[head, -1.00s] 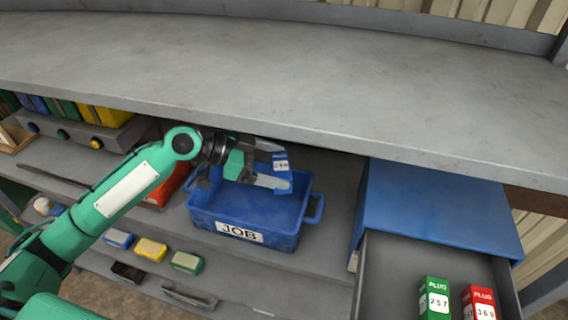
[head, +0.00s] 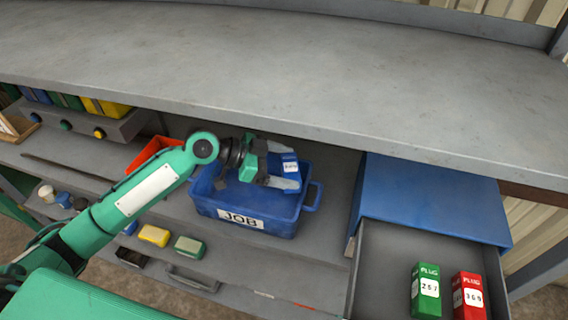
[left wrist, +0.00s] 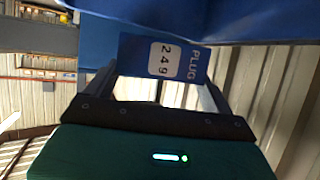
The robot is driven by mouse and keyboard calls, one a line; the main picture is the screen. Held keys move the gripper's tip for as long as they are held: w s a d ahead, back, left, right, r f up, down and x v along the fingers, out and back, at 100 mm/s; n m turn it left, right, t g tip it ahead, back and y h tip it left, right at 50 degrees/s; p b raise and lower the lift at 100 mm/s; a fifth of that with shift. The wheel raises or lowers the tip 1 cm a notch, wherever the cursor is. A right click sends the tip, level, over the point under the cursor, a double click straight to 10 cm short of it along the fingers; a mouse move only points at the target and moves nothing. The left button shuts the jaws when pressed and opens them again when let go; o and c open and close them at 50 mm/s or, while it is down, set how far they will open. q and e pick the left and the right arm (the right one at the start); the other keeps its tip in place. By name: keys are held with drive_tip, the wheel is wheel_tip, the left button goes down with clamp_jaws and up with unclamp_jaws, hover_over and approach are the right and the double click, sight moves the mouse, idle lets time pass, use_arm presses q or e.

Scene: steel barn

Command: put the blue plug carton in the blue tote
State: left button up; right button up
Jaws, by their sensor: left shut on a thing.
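The blue tote (head: 258,215), labelled JOB, stands on the shelf under the bench top. My left gripper (head: 285,177) is over the tote's opening, shut on the blue plug carton (head: 290,165). In the left wrist view the blue carton (left wrist: 165,60), marked PLUG 249, sits between the fingers of my left gripper (left wrist: 160,85). The tote's blue wall (left wrist: 250,20) fills the top of that view. I cannot tell whether the carton touches the tote's floor. My right gripper is not in view.
An open drawer (head: 385,270) at the right holds a green plug carton (head: 426,290) and a red plug carton (head: 468,296). A red-orange bin (head: 150,155) stands left of the tote. The bench top (head: 300,75) overhangs the shelf. Small yellow (head: 154,235) and green (head: 189,247) boxes lie lower left.

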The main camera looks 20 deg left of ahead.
use_arm(q)
drive_tip(key=shift+f+b, duration=0.3)
drive_tip(key=shift+f, duration=0.1)
drive_tip(key=o, duration=0.8)
